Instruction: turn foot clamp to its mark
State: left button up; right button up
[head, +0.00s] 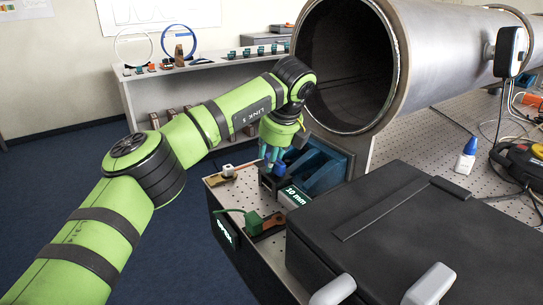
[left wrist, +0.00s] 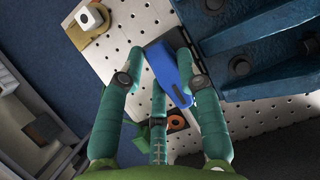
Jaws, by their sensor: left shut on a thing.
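The foot clamp shows as a blue handle (head: 279,169) on a small dark block, beside the blue pipe support (head: 322,166). A lit "30 mm" display (head: 296,195) is in front of it. In the left wrist view the blue handle (left wrist: 168,72) lies slanted between my green fingers, beside the ribbed blue support (left wrist: 262,62). My left gripper (head: 272,153) points down from above and is shut on the handle; it also shows in the left wrist view (left wrist: 161,58). The fingers hide part of the handle. I cannot make out the mark. My right gripper is not in view.
A large grey pipe (head: 345,62) rises close behind the gripper. A black case (head: 400,225) fills the front right. A green device (head: 253,221) and a small white-topped block (head: 228,171) sit on the perforated tabletop (head: 232,197). The floor at left is free.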

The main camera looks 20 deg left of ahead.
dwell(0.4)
pick_arm(q)
jog(key=o, duration=1.2)
jog(key=v, duration=1.2)
